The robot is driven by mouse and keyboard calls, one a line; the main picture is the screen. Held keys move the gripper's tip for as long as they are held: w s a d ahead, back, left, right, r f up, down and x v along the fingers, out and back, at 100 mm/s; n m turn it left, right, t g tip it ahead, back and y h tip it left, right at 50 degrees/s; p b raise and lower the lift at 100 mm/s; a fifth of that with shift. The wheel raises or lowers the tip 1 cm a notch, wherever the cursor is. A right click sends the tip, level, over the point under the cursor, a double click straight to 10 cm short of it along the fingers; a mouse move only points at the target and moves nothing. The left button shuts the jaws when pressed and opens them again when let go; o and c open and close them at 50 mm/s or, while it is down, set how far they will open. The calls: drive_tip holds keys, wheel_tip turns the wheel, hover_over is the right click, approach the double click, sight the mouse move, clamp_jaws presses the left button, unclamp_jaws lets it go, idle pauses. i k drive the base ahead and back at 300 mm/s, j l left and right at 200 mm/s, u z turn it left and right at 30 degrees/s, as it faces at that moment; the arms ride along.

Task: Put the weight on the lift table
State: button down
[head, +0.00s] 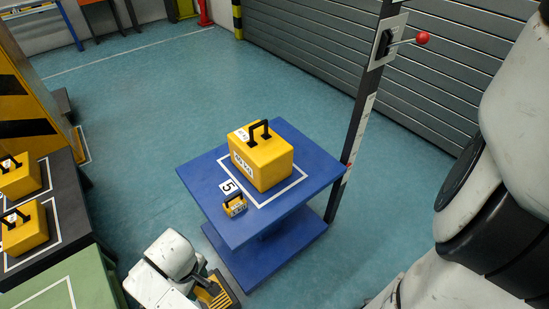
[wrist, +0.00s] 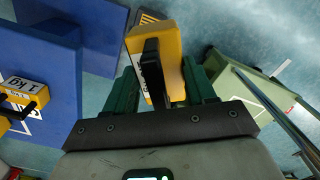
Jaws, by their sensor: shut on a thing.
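The blue lift table (head: 205,190) stands in the middle of the head view. A large yellow weight (head: 262,160) with a black handle sits inside its white outline, and a small yellow weight (head: 234,205) sits near its front-left edge. My gripper (wrist: 158,88) is shut on the black handle of another yellow weight (wrist: 170,58), which hangs between the green fingers. In the wrist view the lift table's blue top (wrist: 55,75) and the small weight marked 1 kg (wrist: 22,100) are to the left, apart from the held weight.
A green table (head: 65,290) with a white outline is at the lower left. Beside it a dark stand (head: 72,200) bears yellow weights (head: 22,228). A post with a red-knobbed lever (head: 422,38) rises behind the lift table. Blue-green floor (head: 140,110) is clear beyond.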

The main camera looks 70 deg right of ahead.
sight(310, 160)
drive_tip(key=k+l, duration=0.1)
drive_tip(key=l, duration=0.35)
drive_tip(key=k+l, duration=0.15)
drive_tip(key=l, duration=0.3)
drive_tip(key=k+l, duration=0.1)
drive_tip(key=l, duration=0.35)
